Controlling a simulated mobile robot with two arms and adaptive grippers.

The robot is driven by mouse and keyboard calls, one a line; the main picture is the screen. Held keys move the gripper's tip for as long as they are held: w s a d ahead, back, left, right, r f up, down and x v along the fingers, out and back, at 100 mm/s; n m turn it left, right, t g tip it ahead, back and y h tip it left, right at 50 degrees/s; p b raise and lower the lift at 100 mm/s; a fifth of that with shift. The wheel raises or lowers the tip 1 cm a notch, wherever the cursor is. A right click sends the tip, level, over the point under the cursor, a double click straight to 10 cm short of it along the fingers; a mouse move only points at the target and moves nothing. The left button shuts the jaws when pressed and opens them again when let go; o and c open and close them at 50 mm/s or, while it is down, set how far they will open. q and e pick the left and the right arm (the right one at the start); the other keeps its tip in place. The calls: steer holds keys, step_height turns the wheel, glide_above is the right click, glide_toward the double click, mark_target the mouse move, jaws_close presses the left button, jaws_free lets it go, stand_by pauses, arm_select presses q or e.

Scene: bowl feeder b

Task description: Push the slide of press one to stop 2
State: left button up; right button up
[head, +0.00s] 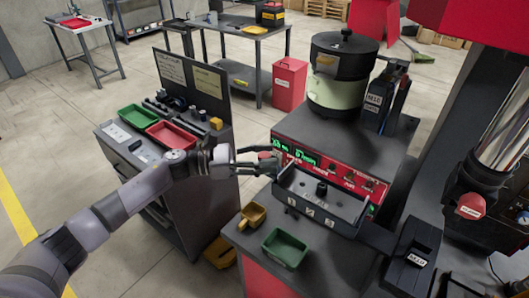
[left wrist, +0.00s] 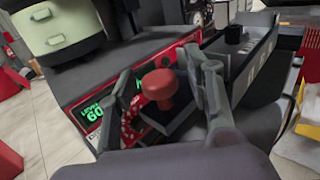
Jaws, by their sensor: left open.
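A grey tray-like rail (head: 315,214) with small pale marks on its front stands before the red control panel. A black knob or slide piece (head: 321,188) stands upright in it, about mid-length; it also shows in the left wrist view (left wrist: 236,35). The marks are too small to read surely. My left gripper (head: 266,160) is at the rail's left end, by the panel, apart from the black piece. In the left wrist view, its open fingers (left wrist: 158,66) are on either side of a red mushroom-shaped knob (left wrist: 160,86); contact cannot be told. My right gripper is not in view.
The red panel (head: 330,166) has green displays and sits below a bowl feeder (head: 340,90). A cart (head: 150,190) with bins stands left.

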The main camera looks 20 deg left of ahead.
arm_select(q)
jaws_close()
stand_by(0.7)
